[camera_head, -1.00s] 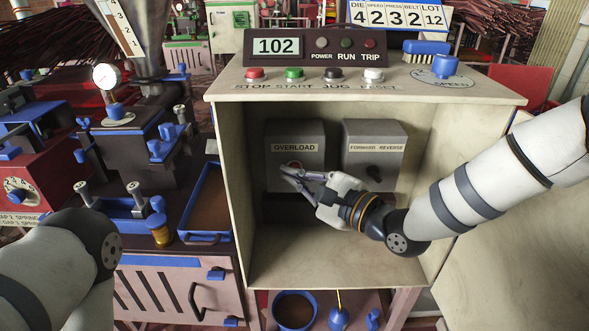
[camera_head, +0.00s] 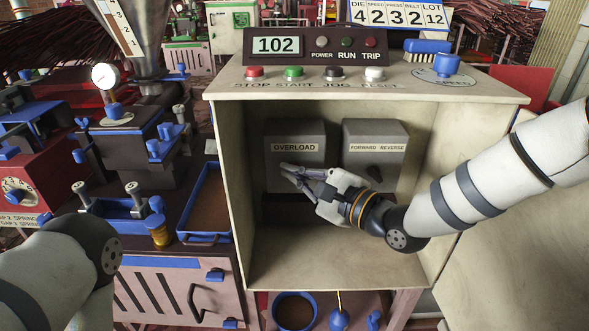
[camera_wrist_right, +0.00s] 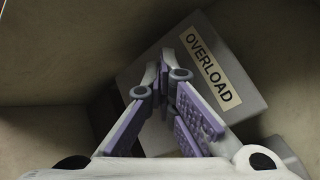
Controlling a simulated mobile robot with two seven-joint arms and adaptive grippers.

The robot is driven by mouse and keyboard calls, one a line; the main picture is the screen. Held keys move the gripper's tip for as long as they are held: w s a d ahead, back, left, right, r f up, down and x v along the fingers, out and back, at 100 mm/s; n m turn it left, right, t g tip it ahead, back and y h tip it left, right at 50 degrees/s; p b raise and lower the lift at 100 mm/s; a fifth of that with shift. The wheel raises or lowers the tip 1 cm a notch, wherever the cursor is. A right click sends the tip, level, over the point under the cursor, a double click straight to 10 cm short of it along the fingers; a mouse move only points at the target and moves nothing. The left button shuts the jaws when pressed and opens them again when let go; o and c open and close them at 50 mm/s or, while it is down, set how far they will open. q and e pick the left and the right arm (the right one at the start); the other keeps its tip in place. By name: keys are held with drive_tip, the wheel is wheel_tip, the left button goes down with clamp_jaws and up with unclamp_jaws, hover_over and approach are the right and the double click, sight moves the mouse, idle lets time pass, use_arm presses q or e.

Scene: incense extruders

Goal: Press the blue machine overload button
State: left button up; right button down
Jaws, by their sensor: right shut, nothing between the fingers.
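The grey overload box (camera_head: 279,142) with its OVERLOAD label is mounted on the back wall inside the open cabinet. It also shows in the right wrist view (camera_wrist_right: 176,57), tilted in the picture. My right gripper (camera_head: 284,169) reaches into the cabinet from the right, shut and empty, its fingertips in front of the lower part of the overload box. In the right wrist view the fingertips (camera_wrist_right: 165,56) meet just left of the label. The overload button is hidden behind the fingers, and I cannot tell whether they touch it. My left gripper is out of view.
The forward/reverse box (camera_head: 375,140) sits right of the overload box, behind my right wrist. The cabinet's side walls and top (camera_head: 450,92) bound the space around my right arm. The cabinet floor (camera_head: 330,262) is clear. A blue-rimmed tray (camera_head: 206,239) stands left of the cabinet.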

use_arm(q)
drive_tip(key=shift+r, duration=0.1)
use_arm(e)
drive_tip(key=shift+s, duration=0.1)
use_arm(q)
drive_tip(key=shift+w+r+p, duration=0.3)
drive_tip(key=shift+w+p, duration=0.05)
use_arm(e)
drive_tip(key=shift+s, duration=0.85)
